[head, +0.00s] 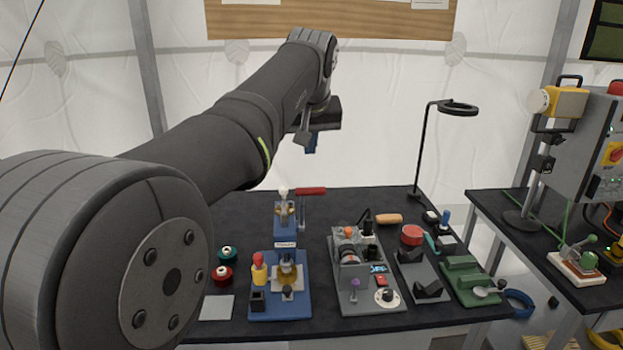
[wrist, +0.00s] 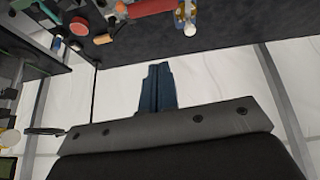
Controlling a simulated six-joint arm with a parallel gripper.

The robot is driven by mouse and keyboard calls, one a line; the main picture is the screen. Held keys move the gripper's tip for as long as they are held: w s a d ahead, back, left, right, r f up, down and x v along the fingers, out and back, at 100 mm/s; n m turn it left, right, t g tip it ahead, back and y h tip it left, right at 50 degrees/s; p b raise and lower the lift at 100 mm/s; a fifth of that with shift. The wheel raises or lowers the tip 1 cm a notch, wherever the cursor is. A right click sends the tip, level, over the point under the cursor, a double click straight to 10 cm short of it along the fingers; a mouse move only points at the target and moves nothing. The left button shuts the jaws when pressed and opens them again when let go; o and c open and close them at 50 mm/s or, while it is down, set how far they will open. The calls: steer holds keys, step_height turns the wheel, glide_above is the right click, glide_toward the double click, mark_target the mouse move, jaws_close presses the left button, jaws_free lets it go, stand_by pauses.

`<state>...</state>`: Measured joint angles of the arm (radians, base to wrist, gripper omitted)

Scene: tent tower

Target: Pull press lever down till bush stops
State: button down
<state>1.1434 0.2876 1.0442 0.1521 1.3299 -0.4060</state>
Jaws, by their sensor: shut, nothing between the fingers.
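The red handle also shows at the top of the wrist view (wrist: 150,7), beside the press's pale top.
Red and green spools sit at the left. A ring lamp (head: 457,108) rises at the back right. Free air surrounds my gripper.

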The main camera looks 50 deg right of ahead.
steer(key=shift+s+r+m+t, duration=0.25)
steer(key=shift+r+m+t, duration=0.05)
steer(key=shift+r, duration=0.15)
steer(key=shift+d, duration=0.1)
steer(key=x, duration=1)
steer(key=shift+s+a+f, duration=0.2)
steer(key=shift+s+a, duration=0.55)
steer(key=shift+s+a+f, duration=0.2)
steer(key=shift+s+a, duration=0.55)
